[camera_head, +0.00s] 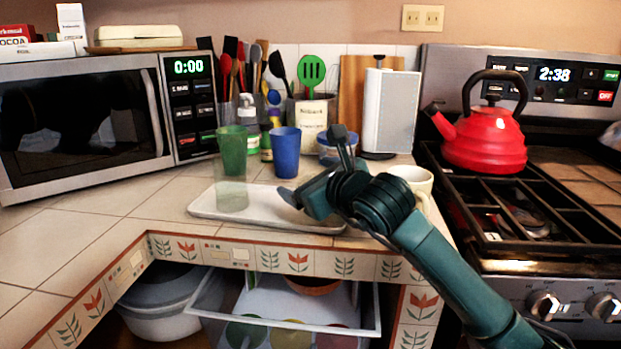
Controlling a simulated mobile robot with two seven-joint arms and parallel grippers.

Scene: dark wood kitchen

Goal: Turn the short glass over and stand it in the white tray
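A short clear glass (232,197) stands at the left end of the white tray (275,205) on the tiled counter. It is see-through and faint, so I cannot tell which end is its mouth. My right gripper (312,166) is above the tray's right end, with its fingers spread apart. Nothing shows between them, and it is clear of the glass. Part of the tray's right end is hidden behind this gripper. My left gripper is not in view.
A green cup (233,147) and a blue cup (285,152) stand behind the tray. A cream mug (413,180) is behind my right arm. A red kettle (485,140) sits on the stove. The counter left of the tray is bare, below the microwave (85,120).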

